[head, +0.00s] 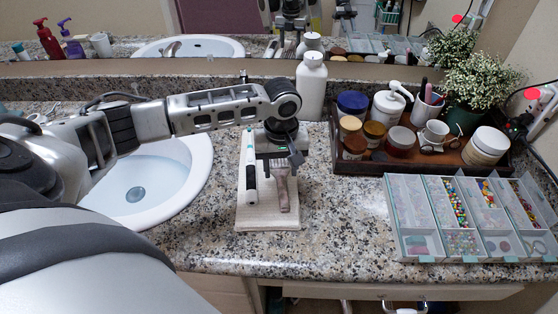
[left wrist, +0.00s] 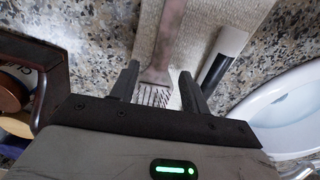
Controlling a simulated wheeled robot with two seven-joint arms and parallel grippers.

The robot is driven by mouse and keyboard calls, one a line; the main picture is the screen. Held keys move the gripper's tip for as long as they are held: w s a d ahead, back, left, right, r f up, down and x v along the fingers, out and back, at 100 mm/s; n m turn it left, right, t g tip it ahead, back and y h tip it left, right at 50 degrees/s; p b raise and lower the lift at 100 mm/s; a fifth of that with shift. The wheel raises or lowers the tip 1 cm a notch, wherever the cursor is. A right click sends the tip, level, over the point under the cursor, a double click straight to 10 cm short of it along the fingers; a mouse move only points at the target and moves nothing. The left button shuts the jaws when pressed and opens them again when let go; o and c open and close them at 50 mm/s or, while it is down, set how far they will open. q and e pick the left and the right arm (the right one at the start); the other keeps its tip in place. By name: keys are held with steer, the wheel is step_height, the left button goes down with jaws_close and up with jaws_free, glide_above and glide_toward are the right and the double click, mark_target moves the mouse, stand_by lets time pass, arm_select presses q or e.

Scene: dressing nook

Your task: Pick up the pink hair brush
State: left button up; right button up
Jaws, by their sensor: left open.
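The pink hair brush (head: 283,194) lies on a folded white cloth (head: 266,219) on the granite counter, its handle toward the front edge. It looks dull greyish pink. My left gripper (head: 279,158) is over the bristle end, which it partly hides in the head view. In the left wrist view the open fingers (left wrist: 158,84) stand on either side of the brush's bristle head (left wrist: 155,76), and the handle runs up out of frame. I cannot tell whether the fingers touch it. My right gripper is not in view.
A white and black handled item (head: 250,178) lies on the cloth just left of the brush. A white sink (head: 188,180) is left, a white bottle (head: 311,88) behind. A dark tray (head: 343,165) of jars and a bead organiser (head: 408,248) stand right. The counter front is clear.

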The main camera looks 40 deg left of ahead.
arm_select(q)
steer(key=shift+f, duration=0.9)
jaws_close()
steer(key=shift+r, duration=0.15)
